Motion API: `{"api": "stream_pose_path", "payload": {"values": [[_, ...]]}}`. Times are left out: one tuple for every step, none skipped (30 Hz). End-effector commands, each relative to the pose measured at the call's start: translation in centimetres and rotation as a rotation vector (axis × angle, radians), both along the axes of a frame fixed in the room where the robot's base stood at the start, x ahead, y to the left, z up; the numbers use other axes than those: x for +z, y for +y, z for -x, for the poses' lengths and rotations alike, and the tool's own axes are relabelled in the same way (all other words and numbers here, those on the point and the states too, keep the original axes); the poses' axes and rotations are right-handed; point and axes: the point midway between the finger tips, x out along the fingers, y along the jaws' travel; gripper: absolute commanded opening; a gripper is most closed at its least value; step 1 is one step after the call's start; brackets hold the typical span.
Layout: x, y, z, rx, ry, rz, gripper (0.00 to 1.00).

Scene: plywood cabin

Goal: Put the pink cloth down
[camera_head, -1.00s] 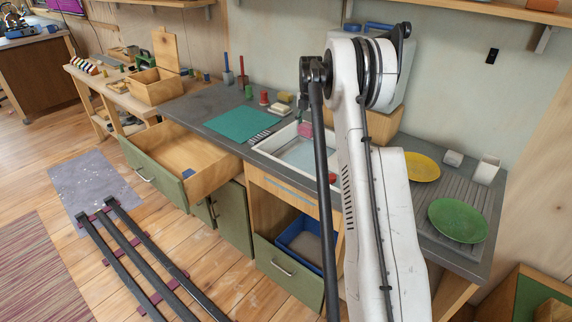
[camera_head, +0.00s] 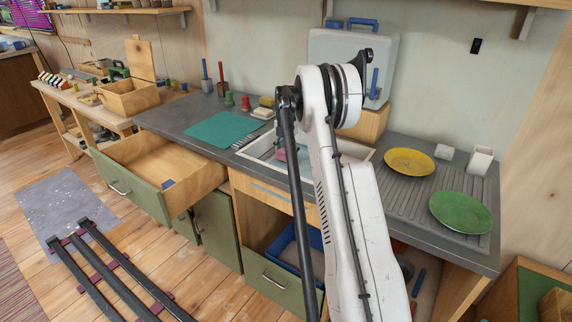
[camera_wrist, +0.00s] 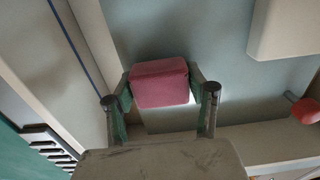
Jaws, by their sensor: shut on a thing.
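My gripper (camera_wrist: 163,98) is shut on the pink cloth (camera_wrist: 160,82), a folded, block-like piece between the two fingertips in the wrist view. The cloth is inside the outline of the pale-walled sink (camera_wrist: 100,45), over its grey-blue bottom. Whether it touches the bottom I cannot tell. In the head view the cloth (camera_head: 281,155) shows as a small pink patch low in the sink (camera_head: 250,162), just left of my arm. My arm hides the right part of the sink and most of my gripper there.
A teal mat (camera_head: 222,130) lies left of the sink. A yellow plate (camera_head: 409,162) and a green plate (camera_head: 460,212) sit on the ribbed drainboard at right. A red round thing (camera_wrist: 305,110) is near the sink edge. An open drawer (camera_head: 140,185) juts out at left.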

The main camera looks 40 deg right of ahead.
Motion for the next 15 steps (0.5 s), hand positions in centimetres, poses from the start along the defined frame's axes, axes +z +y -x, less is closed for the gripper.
{"api": "stream_pose_path", "payload": {"values": [[-0.4,0.0,0.0,0.000,0.000,0.000,0.29],[-0.6,0.0,0.0,0.000,0.000,0.000,0.29],[-0.9,0.0,0.0,0.000,0.000,0.000,0.29],[-1.2,0.0,0.0,0.000,0.000,0.000,0.29],[-1.5,0.0,0.0,0.000,0.000,0.000,0.29],[-2.1,0.0,0.0,0.000,0.000,0.000,0.29],[-2.5,0.0,0.0,0.000,0.000,0.000,0.29],[-3.0,0.0,0.0,0.000,0.000,0.000,0.29],[-3.5,0.0,0.0,0.000,0.000,0.000,0.29],[-3.8,0.0,0.0,0.000,0.000,0.000,0.29],[-4.0,0.0,0.0,0.000,0.000,0.000,0.29],[-4.2,0.0,0.0,0.000,0.000,0.000,0.29],[-4.2,0.0,0.0,0.000,0.000,0.000,0.29],[-4.2,0.0,0.0,0.000,0.000,0.000,0.29],[-4.1,0.0,0.0,0.000,0.000,0.000,0.29]]}}
